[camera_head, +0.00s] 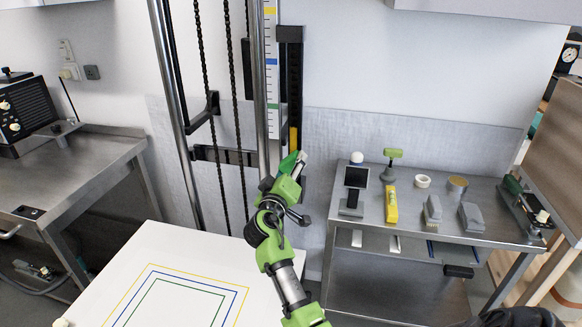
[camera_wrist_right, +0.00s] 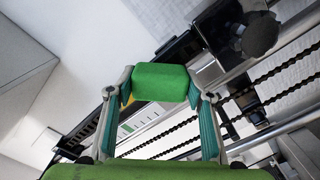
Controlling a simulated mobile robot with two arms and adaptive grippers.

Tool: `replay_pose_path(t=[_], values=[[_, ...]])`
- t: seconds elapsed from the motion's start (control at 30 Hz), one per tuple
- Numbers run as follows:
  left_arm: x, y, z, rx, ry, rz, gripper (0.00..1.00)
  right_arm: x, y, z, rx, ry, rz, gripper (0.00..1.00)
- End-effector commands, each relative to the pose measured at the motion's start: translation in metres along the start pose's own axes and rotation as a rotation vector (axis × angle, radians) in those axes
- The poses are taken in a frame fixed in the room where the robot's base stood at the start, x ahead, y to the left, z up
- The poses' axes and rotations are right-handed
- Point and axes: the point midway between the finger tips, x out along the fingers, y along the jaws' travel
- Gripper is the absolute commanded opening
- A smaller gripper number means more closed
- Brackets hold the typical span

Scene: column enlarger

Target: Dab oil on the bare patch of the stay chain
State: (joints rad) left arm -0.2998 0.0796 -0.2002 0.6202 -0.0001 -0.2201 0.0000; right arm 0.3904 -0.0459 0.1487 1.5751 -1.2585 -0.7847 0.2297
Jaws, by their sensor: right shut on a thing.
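Two dark chains (camera_head: 234,100) hang beside the tall metal column in the head view. Lengths of chain (camera_wrist_right: 278,90) also cross the right wrist view diagonally. I cannot tell which is the stay chain, and no bare patch can be made out. My left gripper is not in view.
A white board (camera_head: 165,245) with coloured outlines lies in front of the column. A black bracket (camera_head: 206,110) juts beside the chains.

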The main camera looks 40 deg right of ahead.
Motion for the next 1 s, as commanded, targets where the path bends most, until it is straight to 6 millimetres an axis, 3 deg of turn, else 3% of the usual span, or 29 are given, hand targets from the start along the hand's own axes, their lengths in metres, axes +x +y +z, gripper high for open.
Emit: replay_pose_path(t=[0.7,1.0], values=[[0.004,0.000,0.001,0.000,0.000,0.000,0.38,-0.058,-0.001,0.001,0.000,0.001,-0.002,0.17],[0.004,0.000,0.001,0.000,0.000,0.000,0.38,-0.069,0.000,0.000,-0.001,0.001,-0.001,0.17]])
